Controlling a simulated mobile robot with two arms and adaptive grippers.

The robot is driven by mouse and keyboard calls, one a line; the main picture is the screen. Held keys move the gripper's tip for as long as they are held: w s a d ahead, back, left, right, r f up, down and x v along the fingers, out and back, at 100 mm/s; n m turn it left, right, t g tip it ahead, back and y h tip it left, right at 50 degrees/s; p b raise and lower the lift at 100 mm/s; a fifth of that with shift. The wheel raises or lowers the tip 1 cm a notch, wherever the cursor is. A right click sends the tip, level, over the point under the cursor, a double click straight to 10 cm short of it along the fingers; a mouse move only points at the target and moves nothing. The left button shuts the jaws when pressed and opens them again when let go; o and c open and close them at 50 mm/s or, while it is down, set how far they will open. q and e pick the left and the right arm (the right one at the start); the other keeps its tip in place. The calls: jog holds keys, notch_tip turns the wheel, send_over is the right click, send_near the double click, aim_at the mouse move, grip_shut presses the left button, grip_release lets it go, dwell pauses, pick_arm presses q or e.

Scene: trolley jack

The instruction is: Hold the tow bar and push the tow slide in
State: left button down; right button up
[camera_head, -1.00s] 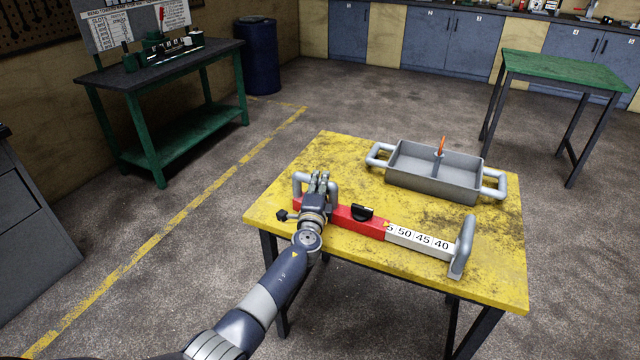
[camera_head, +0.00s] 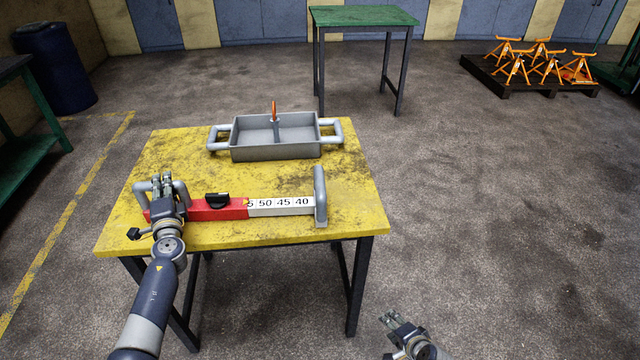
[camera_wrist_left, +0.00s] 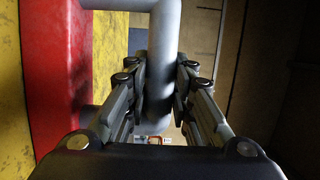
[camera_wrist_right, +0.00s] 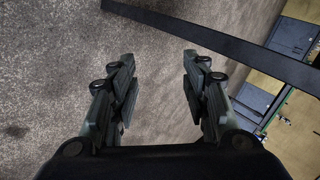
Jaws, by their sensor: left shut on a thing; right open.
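The tow bar (camera_head: 222,210) lies on the yellow table (camera_head: 170,150), with a red sleeve, a black latch (camera_head: 217,199) on top and a grey U-shaped handle (camera_head: 181,194) at its left end. The white tow slide (camera_head: 281,206), marked 50 45 40, sticks out of the red sleeve to the right and ends in an upright grey grip (camera_head: 320,197). My left gripper (camera_head: 163,183) is shut on the grey handle, whose tube (camera_wrist_left: 163,60) runs between its fingers in the left wrist view. My right gripper (camera_head: 396,322) is open and empty, low beyond the table's front right corner.
A grey two-compartment tray (camera_head: 265,150) with an orange-topped divider stands at the table's back. A green table (camera_head: 362,16) stands behind. Orange jack stands (camera_head: 540,62) sit on a dark pallet at far right. Floor right of the yellow table is clear.

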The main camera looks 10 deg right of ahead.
jog(key=w+d+r+m+t, duration=0.2)
jog(key=w+r+m, duration=0.3)
jog(key=r, duration=0.4)
jog(key=w+d+r+m+t, duration=0.2)
jog(key=w+d+r+t, duration=0.1)
jog(key=w+r, duration=0.6)
jog(key=w+d+r+m+t, duration=0.2)
jog(key=w+r+m, duration=0.25)
jog(key=r, duration=0.55)
jog(key=n+g+y, duration=0.3)
jog(key=n+y, duration=0.7)
jog(key=n, duration=0.7)
send_near(320, 184)
jog(key=x, duration=0.7)
jog(key=d+f+x, duration=0.1)
jog(key=x, duration=0.3)
jog(key=shift+w+f, duration=0.1)
jog(key=shift+w, duration=0.2)
jog(key=shift+a, duration=0.15)
grip_shut()
